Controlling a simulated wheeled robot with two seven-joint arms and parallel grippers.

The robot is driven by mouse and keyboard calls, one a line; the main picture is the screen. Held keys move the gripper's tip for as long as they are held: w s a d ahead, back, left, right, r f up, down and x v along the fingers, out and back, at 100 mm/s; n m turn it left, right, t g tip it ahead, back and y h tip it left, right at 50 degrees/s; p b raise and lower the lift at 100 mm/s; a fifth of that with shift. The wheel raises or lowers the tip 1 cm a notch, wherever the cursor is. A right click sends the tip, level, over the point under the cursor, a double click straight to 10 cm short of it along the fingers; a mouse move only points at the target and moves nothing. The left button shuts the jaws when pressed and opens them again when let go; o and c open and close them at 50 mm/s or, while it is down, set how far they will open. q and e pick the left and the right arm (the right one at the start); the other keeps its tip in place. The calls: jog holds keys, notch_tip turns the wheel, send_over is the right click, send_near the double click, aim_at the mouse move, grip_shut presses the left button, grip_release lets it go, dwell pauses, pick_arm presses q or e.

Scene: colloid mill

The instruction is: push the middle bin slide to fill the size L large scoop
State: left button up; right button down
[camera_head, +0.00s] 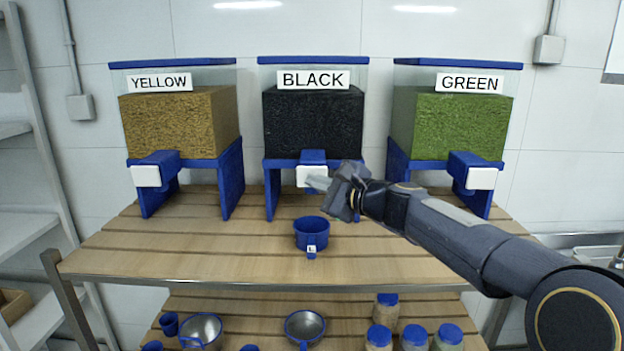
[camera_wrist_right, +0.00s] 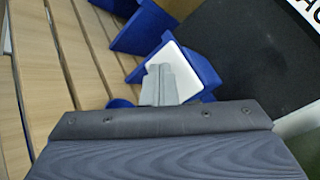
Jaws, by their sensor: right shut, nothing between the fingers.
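The middle bin (camera_head: 313,122) is labelled BLACK and holds black material on a blue stand. Its slide has a white front plate (camera_head: 311,177), which my right gripper partly covers. My right gripper (camera_head: 312,184) is shut and empty, with its fingertips at this plate. In the right wrist view the fingers (camera_wrist_right: 158,85) overlap the white plate (camera_wrist_right: 180,72); I cannot tell whether they touch it. The blue scoop marked L (camera_head: 311,234) stands on the table in front of the bin, a little below my gripper. The scoop's inside is mostly too dark to read. My left gripper is not in view.
The YELLOW bin (camera_head: 180,122) stands left and the GREEN bin (camera_head: 452,125) right, each with its own white-fronted slide. The slatted table (camera_head: 190,248) is clear around the scoop. The lower shelf holds metal bowls (camera_head: 305,325) and blue-lidded jars (camera_head: 414,338).

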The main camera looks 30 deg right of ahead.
jog(key=shift+w+d, duration=0.3)
jog(key=shift+w, duration=0.15)
dwell(0.5)
jog(key=shift+s, duration=0.1)
jog(key=shift+s+a+b, duration=0.3)
jog(key=shift+s+a, duration=0.45)
jog(key=shift+s, duration=0.3)
jog(key=s+a, duration=0.1)
jog(key=s, duration=0.2)
jog(key=s+a, duration=0.1)
jog(key=shift+s+a, duration=0.15)
jog(key=shift+a, duration=0.15)
dwell(2.4)
